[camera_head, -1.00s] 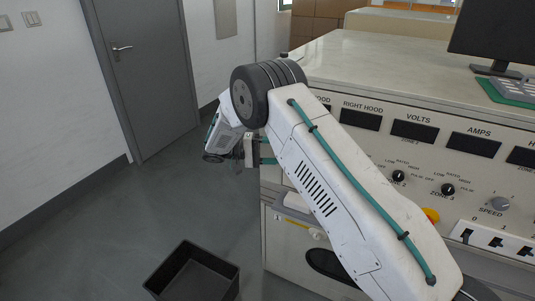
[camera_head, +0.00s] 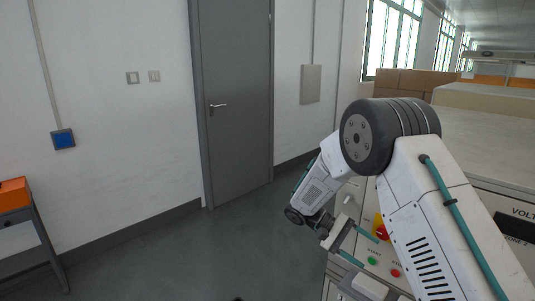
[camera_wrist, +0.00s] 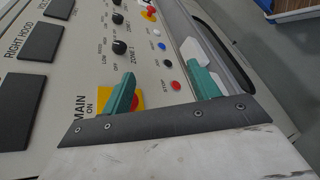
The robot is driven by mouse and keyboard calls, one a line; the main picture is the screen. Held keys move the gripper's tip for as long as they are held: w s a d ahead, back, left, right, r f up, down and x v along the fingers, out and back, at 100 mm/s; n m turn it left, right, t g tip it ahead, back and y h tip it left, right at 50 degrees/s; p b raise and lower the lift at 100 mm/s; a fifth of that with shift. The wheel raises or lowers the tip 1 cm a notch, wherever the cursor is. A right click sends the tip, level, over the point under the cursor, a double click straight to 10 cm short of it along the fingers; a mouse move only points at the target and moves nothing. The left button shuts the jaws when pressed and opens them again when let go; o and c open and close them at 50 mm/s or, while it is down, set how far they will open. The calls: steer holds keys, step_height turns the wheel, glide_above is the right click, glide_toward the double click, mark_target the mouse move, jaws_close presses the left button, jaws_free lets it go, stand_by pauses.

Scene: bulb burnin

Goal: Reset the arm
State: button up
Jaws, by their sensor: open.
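My arm is folded at a black ringed joint at the right of the head view. My gripper (camera_head: 360,246) points down and right beside the front control panel (camera_head: 350,212) of the cream machine. A red button (camera_wrist: 176,85) shows between the fingers. Whether the fingers touch the panel cannot be told.
A grey door (camera_head: 235,100) stands shut in the white wall. An orange box (camera_head: 14,194) sits on a grey stand (camera_head: 38,232) at the left. Cardboard boxes (camera_head: 405,83) are behind the machine. The grey floor (camera_head: 170,262) between stand and machine looks mostly clear.

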steer(key=s+r+t+y, duration=0.3)
steer(key=s+r, duration=0.3)
steer(key=s, duration=0.5)
steer(key=s+r+t+y, duration=0.2)
steer(key=s+r+y, duration=0.3)
steer(key=s, duration=0.6)
steer(key=s+r+t+y, duration=0.3)
steer(key=s+r, duration=0.5)
steer(key=s, duration=0.3)
steer(key=shift+r+m+t+y, duration=0.25)
steer(key=shift+m+t+y, duration=0.05)
steer(key=shift+y, duration=0.2)
